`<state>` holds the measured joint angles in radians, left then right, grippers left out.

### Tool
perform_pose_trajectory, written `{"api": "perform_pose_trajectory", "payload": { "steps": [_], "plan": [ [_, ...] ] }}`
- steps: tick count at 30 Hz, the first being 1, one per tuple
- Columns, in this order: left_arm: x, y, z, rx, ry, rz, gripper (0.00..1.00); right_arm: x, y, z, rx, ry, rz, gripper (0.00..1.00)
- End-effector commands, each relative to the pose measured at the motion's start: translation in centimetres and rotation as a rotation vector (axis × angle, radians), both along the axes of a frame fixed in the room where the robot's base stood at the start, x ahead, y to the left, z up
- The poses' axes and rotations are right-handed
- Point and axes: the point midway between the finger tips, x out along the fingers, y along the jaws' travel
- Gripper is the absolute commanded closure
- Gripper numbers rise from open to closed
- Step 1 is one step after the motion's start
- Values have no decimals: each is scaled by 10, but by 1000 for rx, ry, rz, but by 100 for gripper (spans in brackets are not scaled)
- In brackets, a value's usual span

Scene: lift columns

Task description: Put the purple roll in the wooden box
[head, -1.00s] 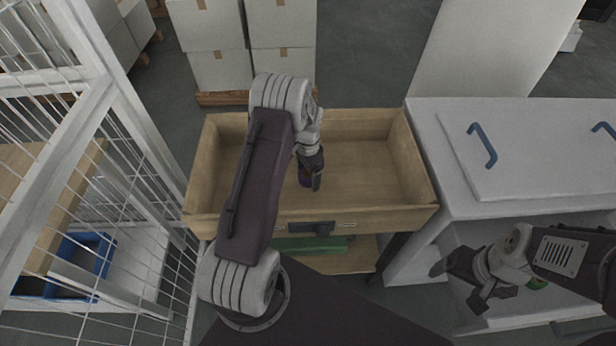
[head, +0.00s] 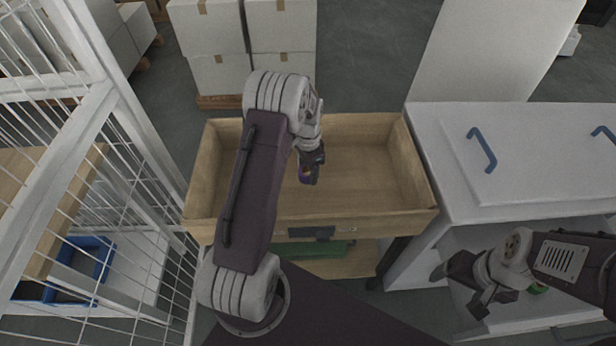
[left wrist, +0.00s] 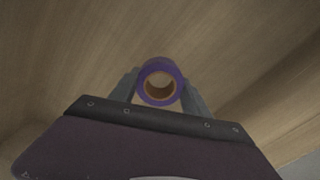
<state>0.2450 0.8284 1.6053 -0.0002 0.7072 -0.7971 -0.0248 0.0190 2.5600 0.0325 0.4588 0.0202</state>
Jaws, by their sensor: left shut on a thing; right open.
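The purple roll (left wrist: 144,91) is a short ring with an orange-brown core, held between the fingers of my left gripper (left wrist: 160,92) in the left wrist view. In the head view my left gripper (head: 311,172) is over the inside of the wooden box (head: 370,217), and a little of the purple roll (head: 304,176) shows at its fingers. I cannot tell whether the roll touches the box floor. My right gripper (head: 462,286) is open at the lower right, in front of the white cabinet's open space.
The white cabinet (head: 430,180) with blue handles stands right of the box. A wire mesh cage (head: 130,110) is close on the left, with a blue bin (head: 105,262) inside. A green thing (head: 335,250) lies under the box. The box's right half is empty.

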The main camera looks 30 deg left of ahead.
Motion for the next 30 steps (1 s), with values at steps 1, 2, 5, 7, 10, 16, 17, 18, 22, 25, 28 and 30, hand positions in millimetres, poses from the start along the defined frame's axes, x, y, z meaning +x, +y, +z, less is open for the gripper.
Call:
{"api": "perform_pose_trajectory", "payload": {
  "steps": [1,2,5,7,10,16,17,18,22,25,28,30],
  "plan": [
    [3,-12,7,0,-2,-5,86,0,0,0,0,0,0,20],
    [4,-19,11,1,-3,-7,86,0,0,1,0,0,0,20],
    [8,-43,25,0,-4,-6,86,0,0,1,0,0,0,20],
    [10,-60,35,1,-3,-7,86,0,0,2,0,0,0,20],
    [14,-82,48,0,-2,-6,86,0,0,2,0,0,0,20],
    [18,-109,65,0,-2,-3,86,0,0,3,0,0,0,20],
    [18,-111,66,-1,-1,-2,86,0,0,3,0,0,0,20],
    [18,-113,67,0,0,-1,86,0,0,3,0,0,0,20],
    [18,-117,69,0,1,-2,86,0,0,4,0,0,0,20],
    [13,-134,73,0,2,-23,86,0,0,12,0,0,0,20],
    [3,-160,74,0,2,-53,86,0,0,21,0,0,0,20],
    [-3,-174,74,0,1,-69,86,0,0,25,0,0,0,20]
  ]
}}
